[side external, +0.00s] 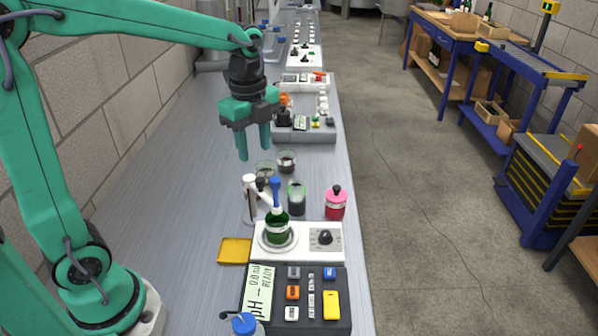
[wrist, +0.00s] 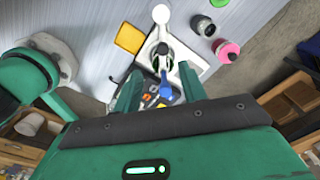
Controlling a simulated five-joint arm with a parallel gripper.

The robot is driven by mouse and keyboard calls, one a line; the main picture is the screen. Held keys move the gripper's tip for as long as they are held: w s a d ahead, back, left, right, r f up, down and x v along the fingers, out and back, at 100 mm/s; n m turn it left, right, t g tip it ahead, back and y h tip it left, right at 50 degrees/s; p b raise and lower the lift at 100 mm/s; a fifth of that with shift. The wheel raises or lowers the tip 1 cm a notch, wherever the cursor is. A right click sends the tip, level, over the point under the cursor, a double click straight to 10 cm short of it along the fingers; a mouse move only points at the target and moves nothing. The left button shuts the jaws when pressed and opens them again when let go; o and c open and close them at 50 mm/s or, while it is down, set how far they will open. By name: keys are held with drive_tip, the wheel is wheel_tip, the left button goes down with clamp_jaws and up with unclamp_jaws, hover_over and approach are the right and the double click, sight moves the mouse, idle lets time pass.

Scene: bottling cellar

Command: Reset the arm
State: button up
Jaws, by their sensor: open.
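My gripper (side external: 254,150) hangs in the air above the bench, its two green fingers apart and pointing down, with nothing between them. In the wrist view my gripper (wrist: 158,88) shows its fingers spread, with the bench far below. My green arm reaches in from the left. Below and in front of the gripper, a green vessel with a blue-topped probe (side external: 275,195) in it stands on a white stirrer plate (side external: 325,241). The same stirrer also shows in the wrist view (wrist: 187,57).
More instruments line the bench behind. A wall runs along the left; open floor (side external: 405,210) lies right.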

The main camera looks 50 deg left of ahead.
drive_tip(key=s+d+r+n+t, duration=0.1)
drive_tip(key=s+n+t, duration=0.4)
drive_tip(key=s+n, duration=0.8)
drive_tip(key=r+n, duration=0.1)
drive_tip(key=n, duration=0.3)
drive_tip(key=shift+s, duration=0.35)
